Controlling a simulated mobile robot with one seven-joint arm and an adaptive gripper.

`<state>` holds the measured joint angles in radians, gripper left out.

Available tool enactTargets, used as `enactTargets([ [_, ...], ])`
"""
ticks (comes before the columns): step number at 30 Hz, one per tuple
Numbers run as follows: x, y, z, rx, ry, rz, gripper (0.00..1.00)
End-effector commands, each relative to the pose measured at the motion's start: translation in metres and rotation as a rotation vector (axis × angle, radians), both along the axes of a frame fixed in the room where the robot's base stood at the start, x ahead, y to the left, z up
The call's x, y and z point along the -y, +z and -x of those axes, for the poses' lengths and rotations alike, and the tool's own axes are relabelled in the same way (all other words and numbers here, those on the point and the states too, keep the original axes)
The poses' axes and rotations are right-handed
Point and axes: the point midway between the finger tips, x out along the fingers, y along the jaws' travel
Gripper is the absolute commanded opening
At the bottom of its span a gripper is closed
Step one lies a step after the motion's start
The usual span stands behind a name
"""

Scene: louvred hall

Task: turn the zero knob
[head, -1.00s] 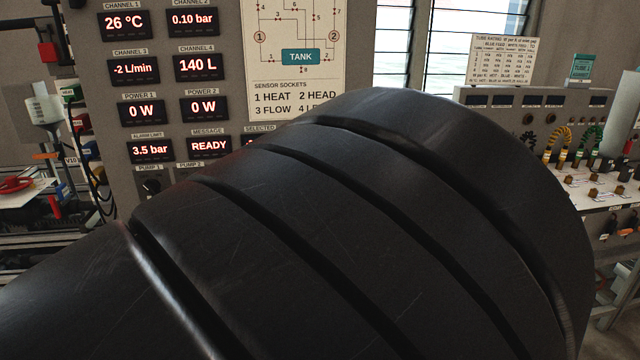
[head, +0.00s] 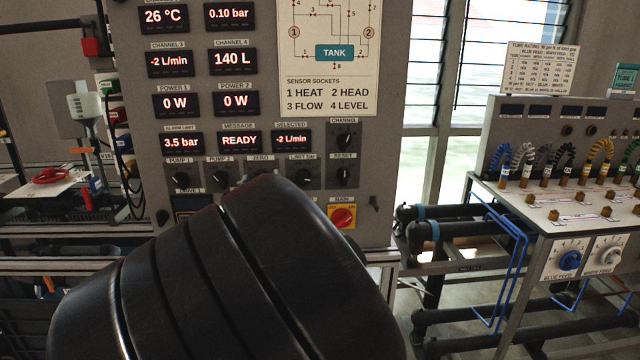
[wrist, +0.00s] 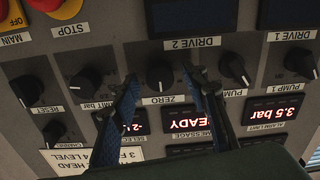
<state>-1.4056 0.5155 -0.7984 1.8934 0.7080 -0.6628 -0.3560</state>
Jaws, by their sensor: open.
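The zero knob (wrist: 160,76) is a round black knob on the grey panel. The wrist view shows it upside down, with its ZERO label just below it. My gripper (wrist: 160,73) is open, and its two blue-black fingers reach up to either side of the knob in that view. I cannot tell whether they touch it. In the head view my dark arm covers the gripper and most of the zero knob, leaving the ZERO label in sight. The selected display (head: 291,140) above reads -2 L/min.
The limit bar knob (wrist: 87,83) and the pump 2 knob (wrist: 234,68) flank the zero knob closely. A red main switch (head: 342,217) is at the panel's lower right. A bench with hoses (head: 590,205) stands to the right.

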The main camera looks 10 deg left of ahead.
Motion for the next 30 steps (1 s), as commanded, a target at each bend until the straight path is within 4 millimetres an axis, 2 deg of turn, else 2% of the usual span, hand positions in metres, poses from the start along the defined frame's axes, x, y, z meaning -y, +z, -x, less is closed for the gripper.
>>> enactTargets([
  [7,-0.0001,-0.0001,-0.0002,-0.001,0.0,0.0,0.39],
  [18,-0.0001,-0.0003,0.0001,-0.001,0.001,0.0,0.0],
  [30,0.0006,-0.0022,-0.0004,-0.021,0.0,-0.082,0.0],
])
